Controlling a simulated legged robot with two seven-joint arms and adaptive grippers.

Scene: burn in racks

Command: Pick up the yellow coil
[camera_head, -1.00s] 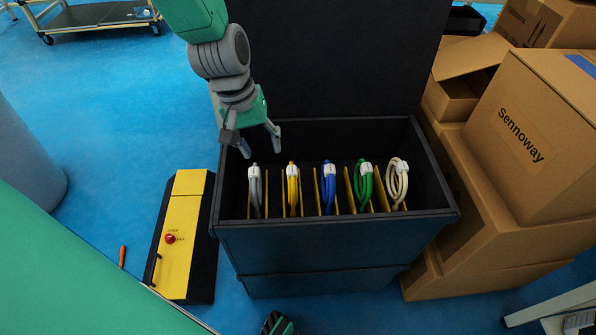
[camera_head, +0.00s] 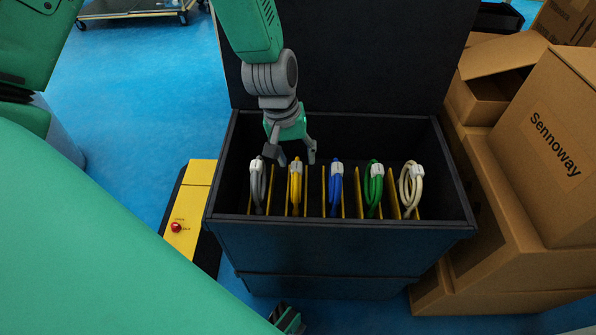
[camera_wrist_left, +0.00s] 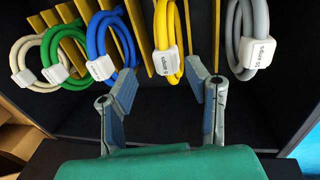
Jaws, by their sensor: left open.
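The yellow coil (camera_head: 296,184) stands second from the left in the dark bin (camera_head: 340,238), between yellow dividers. In the left wrist view the yellow coil (camera_wrist_left: 168,35) has a white tag and hangs just beyond the fingers. My left gripper (camera_head: 296,160) is open and empty, behind and above the yellow coil in the head view. In the left wrist view its two fingers (camera_wrist_left: 165,88) are spread, with the coil's lower end ahead of the gap between them. I cannot tell if they touch it. My right gripper (camera_head: 287,318) shows partly at the bottom edge; its fingers are unclear.
A grey coil (camera_head: 257,182) is left of the yellow one; blue (camera_head: 335,190), green (camera_head: 373,188) and white (camera_head: 411,188) coils stand to its right. The bin's raised dark lid (camera_head: 350,60) is behind. Cardboard boxes (camera_head: 540,150) crowd the right. A yellow box with a red button (camera_head: 176,227) is left.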

